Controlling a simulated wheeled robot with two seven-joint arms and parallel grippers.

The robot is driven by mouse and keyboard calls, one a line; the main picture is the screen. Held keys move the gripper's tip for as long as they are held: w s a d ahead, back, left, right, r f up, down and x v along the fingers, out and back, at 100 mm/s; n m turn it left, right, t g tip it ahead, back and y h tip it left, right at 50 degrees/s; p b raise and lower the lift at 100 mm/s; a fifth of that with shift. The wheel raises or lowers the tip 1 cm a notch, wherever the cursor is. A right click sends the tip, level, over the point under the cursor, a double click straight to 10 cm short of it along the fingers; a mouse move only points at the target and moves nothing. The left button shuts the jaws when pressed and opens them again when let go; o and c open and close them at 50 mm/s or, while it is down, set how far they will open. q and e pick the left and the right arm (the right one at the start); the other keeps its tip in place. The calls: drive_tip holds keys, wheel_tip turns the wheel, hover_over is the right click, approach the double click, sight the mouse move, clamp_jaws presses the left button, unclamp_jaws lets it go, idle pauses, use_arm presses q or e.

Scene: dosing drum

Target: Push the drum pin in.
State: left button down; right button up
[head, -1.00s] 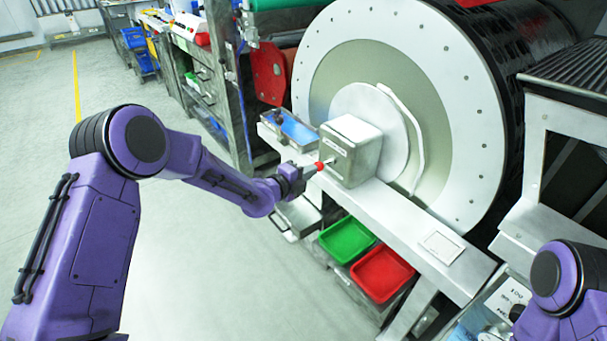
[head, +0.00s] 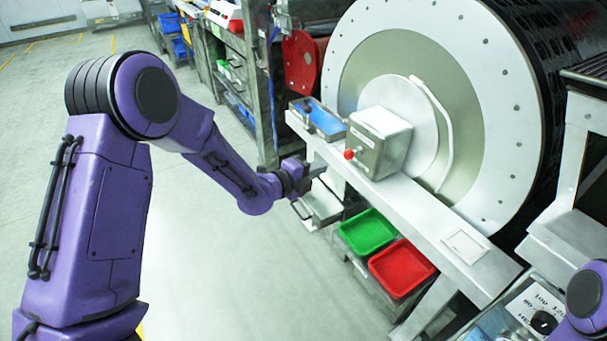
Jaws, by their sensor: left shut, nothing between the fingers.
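The drum pin shows as a red knob (head: 349,154) on the front face of a grey metal box (head: 382,140) at the drum's hub. The large white drum (head: 490,110) stands behind it. My left gripper (head: 318,169) is shut and empty, to the left of the red knob and a little lower in the picture, apart from it. How deep the pin sits in the box cannot be told. Of my right arm only a purple part shows at the lower right edge; its gripper is out of view.
A white ledge (head: 425,212) runs below the box. A blue tray (head: 320,118) sits at its far end. A green bin (head: 367,231) and a red bin (head: 401,268) stand below the ledge. The floor on the left is clear.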

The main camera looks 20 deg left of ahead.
use_arm(q)
drive_tip(key=v, duration=0.4)
drive_tip(key=shift+a+f, duration=0.1)
drive_tip(key=shift+a, duration=0.15)
